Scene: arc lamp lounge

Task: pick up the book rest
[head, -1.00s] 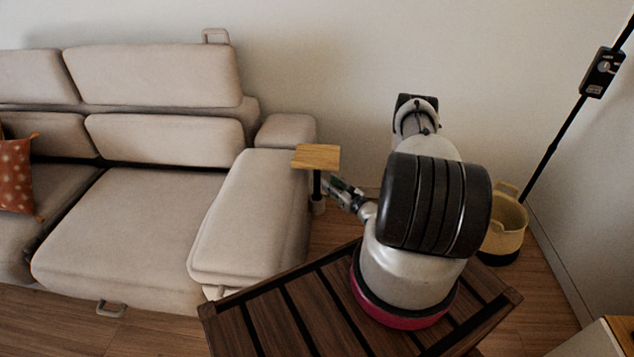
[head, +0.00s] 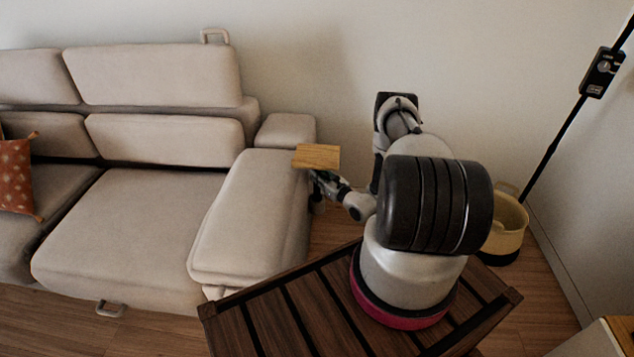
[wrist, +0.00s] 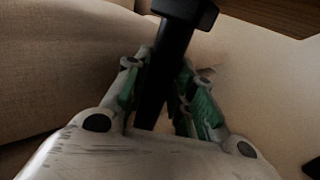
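The book rest has a flat wooden top (head: 317,157) on a dark upright post and stands beside the sofa's right end. In the head view my gripper (head: 322,183) is just under the top, at the post, with its fingers partly hidden. In the wrist view the black post (wrist: 165,75) runs between the two green-padded fingers of my gripper (wrist: 166,75). The fingers stand on either side of the post, very close to it; a narrow gap shows by the right finger, and firm contact is not visible. The foot of the book rest is mostly hidden.
The beige sofa (head: 135,215) lies directly left of the book rest. A slatted dark wooden table (head: 275,315) is in front. A yellow basket (head: 507,232) and a black lamp pole (head: 553,150) stand at the right. The wall is close behind.

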